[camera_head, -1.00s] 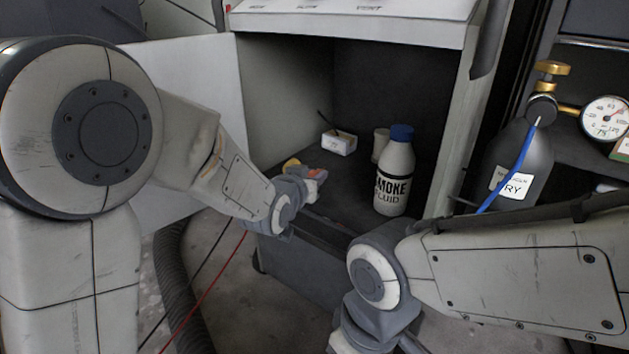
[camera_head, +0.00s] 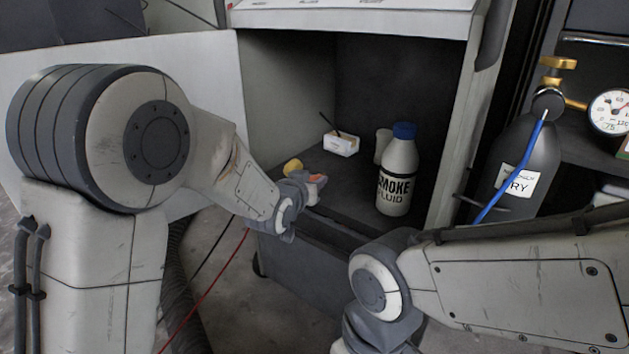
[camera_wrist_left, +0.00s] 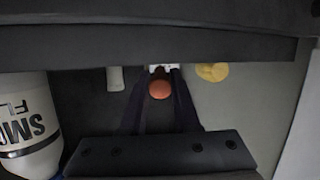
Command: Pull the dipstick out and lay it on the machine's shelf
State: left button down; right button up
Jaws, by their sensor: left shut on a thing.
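My left gripper (camera_head: 318,183) is shut on a small orange-red knob, which I take for the dipstick's handle (camera_head: 316,179). It is at the front left of the machine's open compartment. In the left wrist view the round orange end (camera_wrist_left: 159,89) sits between the two dark fingers (camera_wrist_left: 160,100). The rod is hidden, so I cannot tell how far it is out. The machine's dark shelf (camera_head: 350,192) is the compartment floor. A yellow cap (camera_head: 293,166) is just behind and left of the gripper; it also shows in the wrist view (camera_wrist_left: 212,72). My right gripper is out of view.
A smoke fluid bottle (camera_head: 397,180) with a blue cap stands at the shelf's right, a pale cylinder (camera_head: 382,145) behind it. A small white box (camera_head: 341,144) with a thin dark stick stands farther back. Shelf between gripper and bottle is bare. A gas cylinder (camera_head: 520,165) stands right.

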pick_arm(q)
jog(key=c, duration=0.6)
grip_release()
jog(key=shift+o, duration=0.2)
jog(key=p+v, duration=0.5)
jog(key=v, duration=0.5)
jog(key=shift+s+a+r, duration=0.1)
jog(key=shift+s, duration=0.15)
